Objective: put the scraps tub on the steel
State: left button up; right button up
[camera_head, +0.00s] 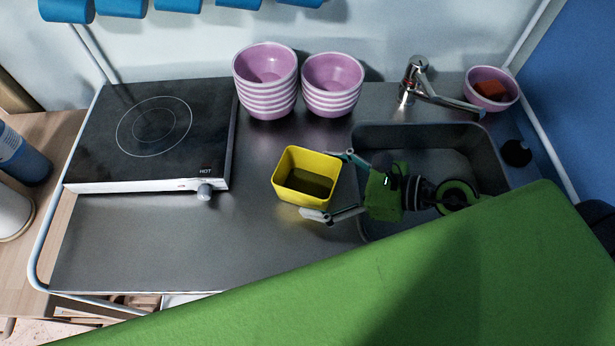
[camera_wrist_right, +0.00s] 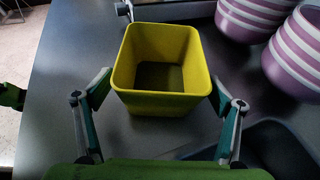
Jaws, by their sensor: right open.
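The scraps tub is a yellow square open-topped tub (camera_head: 307,165). It stands upright on the bare steel counter (camera_head: 250,225), between the hot plate and the sink. My right gripper (camera_head: 325,185) is open at the tub's right side, with a finger on either side of its near corners. In the right wrist view the tub (camera_wrist_right: 152,100) is between the spread fingertips of the gripper (camera_wrist_right: 158,90), with small gaps apparent. The tub's inside looks dark and empty.
A black hot plate (camera_head: 150,130) marked HOT is at left. Two stacks of pink striped bowls (camera_head: 267,82) (camera_head: 333,85) stand behind the tub. The sink (camera_head: 440,140) and tap (camera_head: 416,75) are at right, with a pink bowl (camera_head: 491,88) holding a red-orange item. A green surface covers the front.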

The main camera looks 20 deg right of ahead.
aim_at(282, 171)
jog(key=shift+r+p+x, duration=0.25)
jog(key=shift+p+x, duration=0.1)
jog(key=shift+x, duration=0.75)
jog(key=shift+w+a+f, duration=0.3)
jog(key=shift+a+f, duration=0.05)
jog(key=shift+a, duration=0.05)
jog(key=c, duration=1.3)
jog(key=shift+r, duration=0.15)
jog(key=shift+r, duration=1.5)
jog(key=s+d+r+p, duration=0.1)
jog(key=s+r+p, duration=0.7)
jog(key=s, duration=0.6)
jog(key=shift+r, duration=0.9)
